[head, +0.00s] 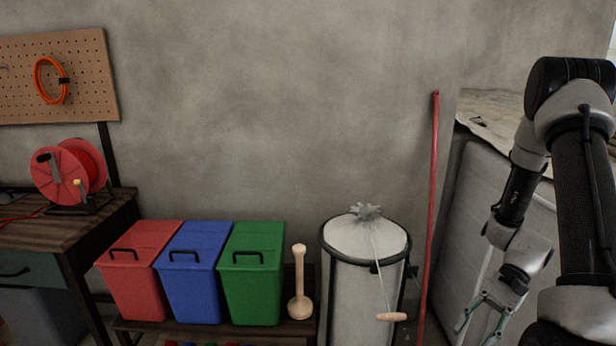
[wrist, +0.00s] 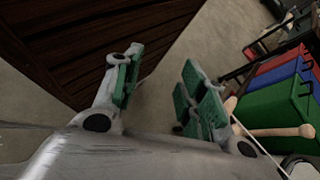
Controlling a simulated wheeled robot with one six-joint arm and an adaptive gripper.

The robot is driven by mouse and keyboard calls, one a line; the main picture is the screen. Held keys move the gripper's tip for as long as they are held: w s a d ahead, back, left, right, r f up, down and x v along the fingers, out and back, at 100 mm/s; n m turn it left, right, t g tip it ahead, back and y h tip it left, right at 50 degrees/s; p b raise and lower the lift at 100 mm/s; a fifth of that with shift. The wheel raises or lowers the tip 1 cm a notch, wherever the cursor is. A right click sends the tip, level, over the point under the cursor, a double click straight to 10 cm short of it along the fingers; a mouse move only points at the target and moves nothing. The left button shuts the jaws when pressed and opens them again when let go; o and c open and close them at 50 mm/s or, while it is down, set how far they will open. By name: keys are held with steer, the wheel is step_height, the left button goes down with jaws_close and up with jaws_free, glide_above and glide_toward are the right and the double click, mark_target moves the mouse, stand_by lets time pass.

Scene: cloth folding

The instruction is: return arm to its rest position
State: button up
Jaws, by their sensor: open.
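My gripper (head: 480,328) hangs low at the right of the head view, at the end of my bent arm, with its fingers pointing down. In the wrist view my gripper (wrist: 158,82) shows two green-padded fingers spread apart with an empty gap between them. Nothing is held. No cloth is clearly in view.
A white bin (head: 345,265) and a red pole (head: 430,220) stand left of my gripper. A pale panel (head: 470,215) is behind it. Red (head: 143,285), blue (head: 195,285) and green (head: 252,285) bins stand further left. A dark wooden surface (wrist: 95,45) fills the wrist view's upper left.

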steer(key=s+r+n+t+h, duration=0.2)
steer(key=r+n+t+h, duration=0.2)
steer(key=r, duration=1)
steer(key=s+r+n+t+h, duration=0.3)
steer(key=r+n+t+h, duration=0.2)
steer(key=r, duration=0.9)
steer(key=shift+s+d+r+t, duration=0.25)
steer(key=shift+d+r+t, duration=0.1)
steer(key=shift+t, duration=0.35)
steer(key=shift+a, duration=0.1)
steer(key=shift+c, duration=0.6)
